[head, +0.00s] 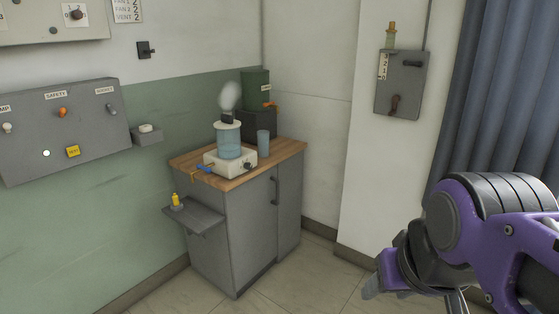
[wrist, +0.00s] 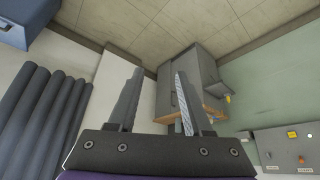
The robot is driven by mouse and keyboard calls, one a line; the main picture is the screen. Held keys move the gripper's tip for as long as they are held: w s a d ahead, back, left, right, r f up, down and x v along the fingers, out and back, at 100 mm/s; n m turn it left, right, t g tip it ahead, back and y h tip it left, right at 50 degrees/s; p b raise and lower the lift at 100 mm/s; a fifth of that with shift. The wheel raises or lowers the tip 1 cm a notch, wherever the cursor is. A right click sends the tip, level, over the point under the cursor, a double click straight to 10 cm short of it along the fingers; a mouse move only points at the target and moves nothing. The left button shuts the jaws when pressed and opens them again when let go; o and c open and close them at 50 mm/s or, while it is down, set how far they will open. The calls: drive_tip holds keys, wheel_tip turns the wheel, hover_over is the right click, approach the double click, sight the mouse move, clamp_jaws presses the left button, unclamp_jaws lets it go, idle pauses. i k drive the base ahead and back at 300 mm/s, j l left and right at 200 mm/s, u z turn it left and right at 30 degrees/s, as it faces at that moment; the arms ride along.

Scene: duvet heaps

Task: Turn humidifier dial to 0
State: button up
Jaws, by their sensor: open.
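The humidifier (head: 228,145) stands on the wooden top of a grey cabinet. It has a cream base and a clear tank with bluish water, and white mist (head: 230,96) rises from it. A small dark knob, seemingly its dial (head: 248,166), is on the right of the base's front. Its setting is too small to read. A blue part (head: 204,169) is at the base's left. My gripper is open and empty at the lower right of the head view, well apart from the humidifier. In the wrist view its two fingers (wrist: 159,78) are spread; the humidifier cannot be made out there.
The grey cabinet (head: 232,225) has a side shelf (head: 195,216) with a yellow item. A glass (head: 263,143) and a green canister (head: 256,90) are beside the humidifier. A switch panel (head: 75,125) hangs left, a lever box (head: 401,85) right. Floor before the cabinet is clear.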

sight(247, 166)
drive_tip(key=i+j+z, duration=0.15)
drive_tip(key=i, duration=0.35)
drive_tip(key=i+j+z, duration=0.15)
drive_tip(key=i+j, duration=0.15)
drive_tip(key=i, duration=0.2)
